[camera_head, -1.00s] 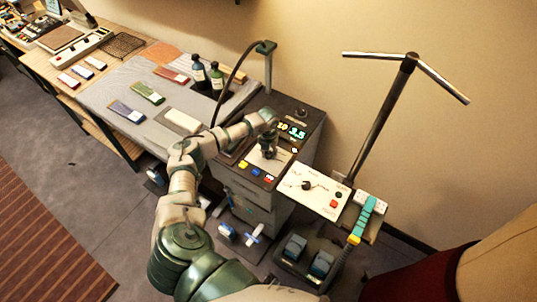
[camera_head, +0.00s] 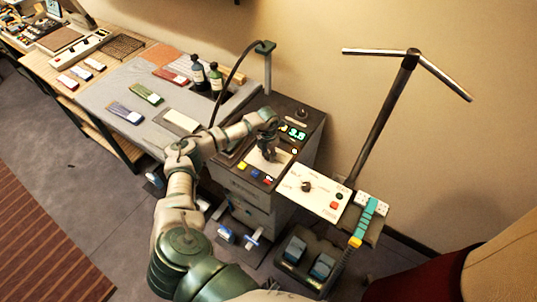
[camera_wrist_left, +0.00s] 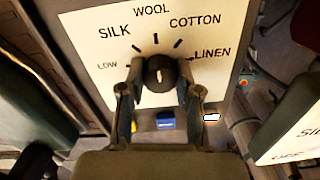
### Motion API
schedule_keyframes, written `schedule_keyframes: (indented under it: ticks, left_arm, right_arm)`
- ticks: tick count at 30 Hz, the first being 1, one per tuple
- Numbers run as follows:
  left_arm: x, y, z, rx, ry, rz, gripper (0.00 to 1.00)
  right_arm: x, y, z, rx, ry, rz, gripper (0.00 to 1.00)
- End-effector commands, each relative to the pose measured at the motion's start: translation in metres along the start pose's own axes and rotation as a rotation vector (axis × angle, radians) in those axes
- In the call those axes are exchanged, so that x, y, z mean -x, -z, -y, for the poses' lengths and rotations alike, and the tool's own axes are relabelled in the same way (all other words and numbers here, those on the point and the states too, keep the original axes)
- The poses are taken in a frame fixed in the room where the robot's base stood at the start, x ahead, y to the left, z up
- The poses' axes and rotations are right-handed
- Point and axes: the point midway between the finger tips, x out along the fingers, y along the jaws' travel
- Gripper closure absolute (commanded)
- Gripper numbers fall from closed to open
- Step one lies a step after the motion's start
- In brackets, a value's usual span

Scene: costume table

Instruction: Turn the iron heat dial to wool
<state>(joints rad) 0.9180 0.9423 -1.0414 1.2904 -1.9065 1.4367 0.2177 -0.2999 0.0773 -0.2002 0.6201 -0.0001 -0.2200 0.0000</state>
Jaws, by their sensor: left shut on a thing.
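The iron heat dial (camera_wrist_left: 160,72) is a dark round knob on a white plate (camera_wrist_left: 85,45) marked LOW, SILK, WOOL, COTTON and LINEN, with a black tick by each setting. A short light mark shows on the knob, but which label it points to is hard to tell. My left gripper (camera_wrist_left: 158,92) is shut on the dial, one finger on each side. In the head view my left gripper (camera_head: 268,153) reaches down over the plate and hides the dial. My right gripper is not in view.
Blue and yellow buttons (camera_head: 256,174) line the machine's front edge. A lit display (camera_head: 297,133) sits behind the gripper. A second white panel (camera_head: 318,190) with a black knob stands close at right. Dark bottles (camera_head: 198,72) stand on the grey board at left.

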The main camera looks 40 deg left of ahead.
Motion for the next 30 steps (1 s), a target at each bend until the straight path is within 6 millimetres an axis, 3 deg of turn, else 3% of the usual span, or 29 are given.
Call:
schedule_keyframes:
  ticks: [8,9,11,22,26,30]
  left_arm:
    - [0.001,0.000,-0.002,0.003,-0.001,-0.001,1.00]
    - [0.001,0.000,-0.002,0.004,-0.001,-0.001,0.57]
    - [0.001,0.000,-0.002,0.004,-0.001,-0.001,0.42]
    - [0.004,-0.001,-0.002,0.003,0.000,0.000,0.42]
    - [0.022,-0.001,-0.002,0.003,0.000,0.002,0.42]
    - [0.054,-0.001,-0.003,0.003,-0.001,0.003,0.42]
  right_arm:
    - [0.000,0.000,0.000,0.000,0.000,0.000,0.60]
    - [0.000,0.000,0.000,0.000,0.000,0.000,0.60]
    - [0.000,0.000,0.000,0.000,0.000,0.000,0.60]
    - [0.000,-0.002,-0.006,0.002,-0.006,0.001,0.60]
    - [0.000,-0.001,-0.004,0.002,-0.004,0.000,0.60]
    - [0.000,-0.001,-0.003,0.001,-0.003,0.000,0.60]
